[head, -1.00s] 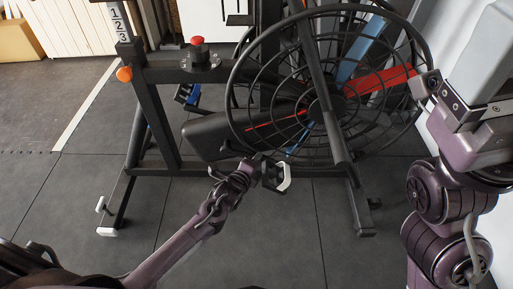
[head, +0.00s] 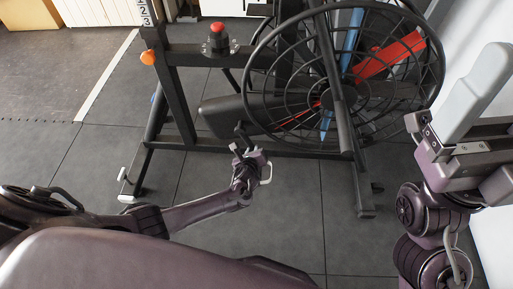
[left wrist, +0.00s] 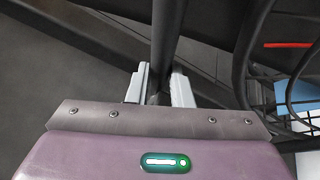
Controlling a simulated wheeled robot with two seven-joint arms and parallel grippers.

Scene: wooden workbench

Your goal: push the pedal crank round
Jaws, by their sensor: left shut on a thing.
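The pedal crank (head: 240,131) is a thin dark bar at the lower left of the exercise bike's wheel. In the left wrist view a dark bar (left wrist: 165,38) runs down between my pale fingers. My left gripper (head: 249,160) is shut on this bar, low in front of the bike's dark housing; its fingers also show in the left wrist view (left wrist: 159,90). The fingers hide part of the bar, and I cannot make out a separate pedal. My right gripper (head: 478,95) is at the right edge, apart from the bike; its opening is not clear.
The large spoked wheel (head: 402,97) stands just right of the crank. The black bike frame (head: 178,100) carries a red knob (head: 217,29) and an orange knob (head: 148,57). A frame leg (head: 362,190) stands to the right. Grey floor (head: 290,215) in front is clear.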

